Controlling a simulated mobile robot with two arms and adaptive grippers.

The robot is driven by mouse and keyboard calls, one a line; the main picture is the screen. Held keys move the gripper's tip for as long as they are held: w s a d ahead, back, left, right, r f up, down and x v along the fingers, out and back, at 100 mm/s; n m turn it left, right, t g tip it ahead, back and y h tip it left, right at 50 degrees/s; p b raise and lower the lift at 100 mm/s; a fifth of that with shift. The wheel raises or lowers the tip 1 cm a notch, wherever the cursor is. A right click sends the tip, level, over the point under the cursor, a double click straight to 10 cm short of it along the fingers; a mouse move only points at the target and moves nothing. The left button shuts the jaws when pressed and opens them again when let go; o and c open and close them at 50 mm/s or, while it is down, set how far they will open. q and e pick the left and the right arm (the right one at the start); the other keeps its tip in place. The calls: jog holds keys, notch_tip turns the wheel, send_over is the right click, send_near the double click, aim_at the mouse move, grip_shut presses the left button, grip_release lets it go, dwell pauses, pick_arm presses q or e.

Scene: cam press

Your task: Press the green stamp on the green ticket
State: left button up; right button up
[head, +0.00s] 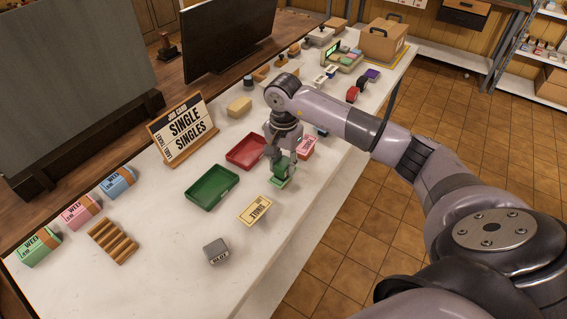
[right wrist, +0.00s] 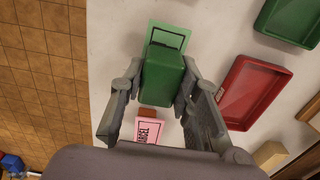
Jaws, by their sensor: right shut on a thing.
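My right gripper (head: 283,166) is shut on the green stamp (right wrist: 162,80), a green block between its two fingers in the right wrist view. The green ticket (right wrist: 169,35) lies flat on the white counter, with one end showing past the stamp and the rest hidden beneath it. In the head view the ticket (head: 277,183) shows just below the stamp. The stamp is over the ticket; I cannot tell whether they touch. My left gripper is not in view.
A green tray (head: 190,197) and a red tray (head: 232,158) lie left of the gripper. A yellow ticket (head: 255,210) and a grey block (head: 216,251) are nearer the front. A pink lettered item (right wrist: 149,130) lies close by. A sign (head: 182,130) stands behind.

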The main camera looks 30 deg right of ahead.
jog(key=shift+s+f, duration=0.15)
jog(key=shift+w+d+r+p, duration=0.1)
jog(key=shift+w+r+p, duration=0.1)
jog(key=shift+r+p, duration=1.6)
jog(key=shift+r, duration=1.8)
